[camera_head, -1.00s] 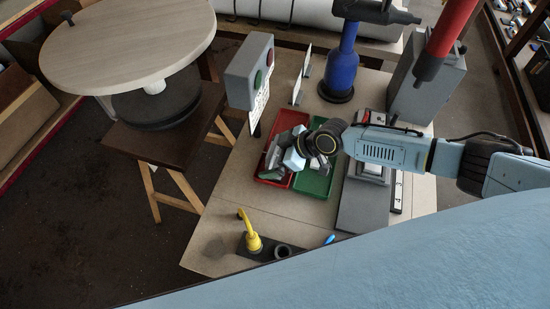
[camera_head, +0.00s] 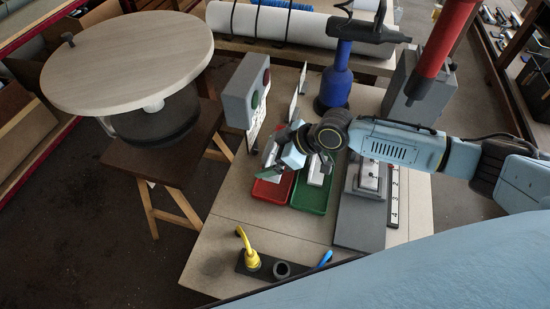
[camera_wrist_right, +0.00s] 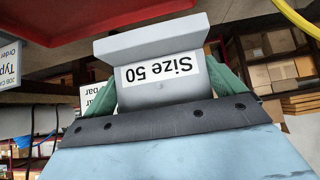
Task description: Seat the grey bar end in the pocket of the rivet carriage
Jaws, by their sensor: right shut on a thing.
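My right gripper (camera_head: 272,158) is shut on a grey bar end (camera_wrist_right: 160,48), held above the back part of the red tray. In the right wrist view the bar end carries a white label reading "Size 50", upside down, between the two green fingers. In the head view the held piece is small and partly hidden by the gripper. What looks like the rivet carriage, a grey block with a light insert (camera_head: 369,177), sits on a grey base right of the trays, apart from the gripper. The arm partly covers it; its pocket is unclear. My left gripper is not in view.
The red tray (camera_head: 262,192) and the green tray (camera_head: 309,199) hold some pieces. A grey button box (camera_head: 241,92) stands behind left. A blue bottle-shaped stand (camera_head: 336,80) and a red cylinder (camera_head: 442,40) rise behind my arm. A yellow hooked item (camera_head: 250,258) stands in front.

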